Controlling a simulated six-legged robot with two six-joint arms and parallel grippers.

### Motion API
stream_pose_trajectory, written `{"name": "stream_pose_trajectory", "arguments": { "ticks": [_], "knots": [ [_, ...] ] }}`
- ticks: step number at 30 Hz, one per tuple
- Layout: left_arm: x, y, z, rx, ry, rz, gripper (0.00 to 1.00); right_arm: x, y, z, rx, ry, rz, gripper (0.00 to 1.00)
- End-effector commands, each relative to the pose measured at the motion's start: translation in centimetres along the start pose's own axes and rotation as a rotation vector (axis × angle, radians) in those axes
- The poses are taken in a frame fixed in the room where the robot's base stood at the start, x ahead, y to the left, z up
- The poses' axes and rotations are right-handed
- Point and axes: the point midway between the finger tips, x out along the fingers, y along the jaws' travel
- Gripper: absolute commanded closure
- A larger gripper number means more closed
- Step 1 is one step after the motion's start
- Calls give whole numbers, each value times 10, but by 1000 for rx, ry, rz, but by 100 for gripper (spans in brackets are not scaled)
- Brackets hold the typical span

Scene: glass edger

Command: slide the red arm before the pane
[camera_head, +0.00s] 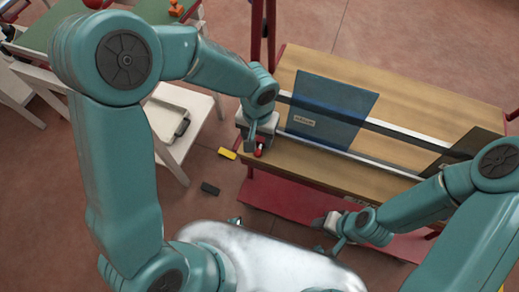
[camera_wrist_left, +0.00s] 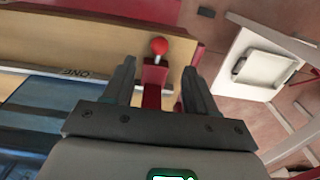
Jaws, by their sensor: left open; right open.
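The blue glass pane (camera_head: 330,110) lies against the rails of the wooden bench, with a small label on it; part of it shows in the left wrist view (camera_wrist_left: 45,98). The red arm (camera_wrist_left: 153,88) has a round red knob (camera_wrist_left: 159,46) and sits at the bench's end beside the pane. In the head view a bit of red (camera_head: 259,151) shows under my left gripper (camera_head: 252,142). My left gripper is open, its fingers on either side of the red arm in the wrist view; I cannot tell if they touch it. My right gripper (camera_head: 330,232) is at the bench's front, apparently empty.
Metal rails (camera_head: 400,132) run along the bench (camera_head: 285,165), with a dark plate (camera_head: 462,150) at right. A red lower shelf (camera_head: 290,200) juts out in front. A yellow block (camera_head: 227,153) and a dark block (camera_head: 210,188) lie on the floor. A white stool (camera_head: 200,108) stands left.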

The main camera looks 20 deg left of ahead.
Motion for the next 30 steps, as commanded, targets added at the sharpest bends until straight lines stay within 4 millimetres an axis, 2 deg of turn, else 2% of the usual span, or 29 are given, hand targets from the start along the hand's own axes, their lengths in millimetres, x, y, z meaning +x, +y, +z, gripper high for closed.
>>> {"name": "stream_pose_trajectory", "arguments": {
  "ticks": [1,3,9,15,23,28,29,30],
  "knots": [
    [15,0,1,1,-5,-2,43,4,1,0,0,0,0,57],
    [31,0,1,0,-5,-1,43,6,2,0,0,0,0,57],
    [66,2,-1,1,-2,0,43,11,4,0,0,0,0,57],
    [79,3,-1,1,1,0,43,13,5,0,0,0,0,57],
    [80,4,-2,0,1,1,43,13,5,0,0,0,0,57],
    [80,4,-2,0,1,0,95,13,5,0,0,0,0,57],
    [80,4,-2,0,1,0,100,13,5,0,0,0,0,57],
    [80,4,-2,0,1,0,100,13,5,0,0,0,0,57]
  ]
}}
